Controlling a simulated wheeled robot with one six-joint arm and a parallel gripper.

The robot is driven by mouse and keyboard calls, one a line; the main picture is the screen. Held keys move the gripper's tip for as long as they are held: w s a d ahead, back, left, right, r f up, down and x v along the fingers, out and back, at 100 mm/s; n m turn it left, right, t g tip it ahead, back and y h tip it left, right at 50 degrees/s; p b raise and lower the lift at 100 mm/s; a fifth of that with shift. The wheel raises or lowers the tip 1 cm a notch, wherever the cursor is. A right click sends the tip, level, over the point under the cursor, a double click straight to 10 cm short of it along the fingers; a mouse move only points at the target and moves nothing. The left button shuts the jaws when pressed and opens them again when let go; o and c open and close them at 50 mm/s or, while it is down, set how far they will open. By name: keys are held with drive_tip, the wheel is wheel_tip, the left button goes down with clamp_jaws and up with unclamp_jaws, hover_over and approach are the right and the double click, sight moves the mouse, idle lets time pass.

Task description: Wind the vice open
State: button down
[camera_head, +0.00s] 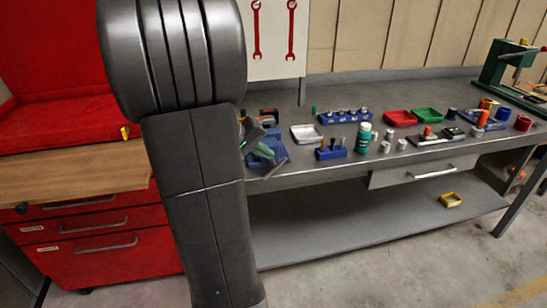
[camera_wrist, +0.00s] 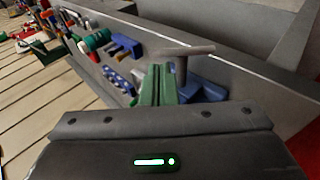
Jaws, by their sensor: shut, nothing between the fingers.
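The vice (camera_head: 280,150) is blue and stands at the left end of the grey workbench; parts of its blue body also show in the wrist view (camera_wrist: 207,92), beside and behind my fingers. Its grey T-shaped handle (camera_wrist: 186,50) sticks out toward the bench's front edge. My gripper (camera_wrist: 160,72) has two green fingers, shut side by side with nothing between them. It is over the vice, with the handle just to the right of the fingertips in the wrist view. I cannot tell whether they touch. My gripper partly hides the vice jaws, and my arm blocks the view to their left.
The workbench (camera_head: 330,175) carries blue holders (camera_head: 331,153), a green bottle (camera_head: 363,138), a silver tray (camera_head: 306,134) and red (camera_head: 400,118) and green (camera_head: 427,115) trays right of the vice. A red tool cabinet (camera_head: 115,255) stands left. A yellow bin (camera_head: 451,200) sits on the lower shelf.

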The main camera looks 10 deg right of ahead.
sight(287, 158)
drive_tip(key=shift+x, duration=1.95)
drive_tip(key=shift+d+r+y+p, duration=0.1)
drive_tip(key=shift+d+y+p, duration=0.2)
drive_tip(key=shift+y+p, duration=0.55)
drive_tip(key=shift+d+r+y+p, duration=0.2)
drive_tip(key=shift+y+p, duration=0.25)
drive_tip(key=shift+p, duration=0.4)
drive_tip(key=shift+d+m+g+y+p, duration=0.35)
drive_tip(key=shift+y+p, duration=0.35)
drive_tip(key=shift+p, duration=0.25)
drive_tip(key=shift+d+f+y, duration=0.15)
drive_tip(key=shift+f+y, duration=0.05)
drive_tip(key=shift+y, duration=0.1)
drive_tip(key=shift+d+f, duration=0.15)
drive_tip(key=shift+f, duration=0.1)
drive_tip(key=shift+d+f+b, duration=0.45)
drive_tip(key=shift+d+b, duration=0.1)
drive_tip(key=shift+b, duration=0.05)
